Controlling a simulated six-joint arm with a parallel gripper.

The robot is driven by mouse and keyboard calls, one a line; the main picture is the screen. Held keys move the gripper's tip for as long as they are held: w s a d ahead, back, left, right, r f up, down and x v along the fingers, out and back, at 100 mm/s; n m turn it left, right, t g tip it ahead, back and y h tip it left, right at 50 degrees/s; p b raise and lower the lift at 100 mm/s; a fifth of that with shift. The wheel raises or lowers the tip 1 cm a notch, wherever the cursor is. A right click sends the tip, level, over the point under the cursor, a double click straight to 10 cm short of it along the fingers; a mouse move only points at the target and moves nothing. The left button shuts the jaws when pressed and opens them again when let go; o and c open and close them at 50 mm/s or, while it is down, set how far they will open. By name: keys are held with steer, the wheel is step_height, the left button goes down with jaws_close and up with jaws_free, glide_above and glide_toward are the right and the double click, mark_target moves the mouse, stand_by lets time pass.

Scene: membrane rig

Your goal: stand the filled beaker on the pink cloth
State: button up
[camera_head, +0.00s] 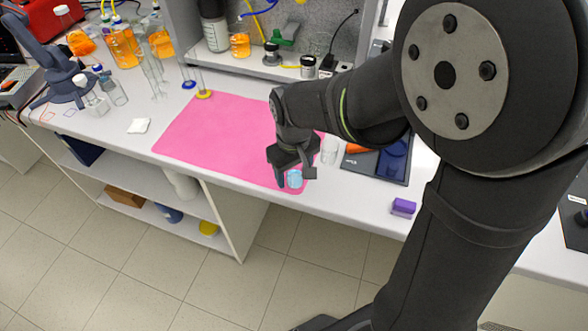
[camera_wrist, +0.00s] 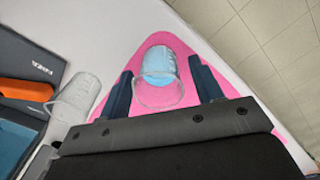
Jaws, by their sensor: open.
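The filled beaker (camera_head: 295,179) is clear, holds blue liquid and stands on the pink cloth (camera_head: 222,130), near the cloth's front right corner. In the wrist view the beaker (camera_wrist: 158,68) looks upright, with pink cloth (camera_wrist: 183,50) showing around it. My gripper (camera_head: 297,176) is open, low over the bench. In the wrist view its two fingers lie on either side of the beaker, with a visible space between each finger and the glass. The gripper partly hides the beaker in the head view.
An empty clear beaker (camera_wrist: 75,98) stands just off the cloth, beside a dark tray (camera_wrist: 25,80) with an orange item (camera_wrist: 27,90). A purple block (camera_head: 403,207) lies near the bench front. Tall glassware stands behind the cloth's left side. The cloth's left part is clear.

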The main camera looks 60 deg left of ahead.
step_height(320, 180, up, 12)
steer(key=shift+r, duration=0.2)
stand_by(0.4)
step_height(320, 180, down, 12)
steer(key=shift+r, duration=1.35)
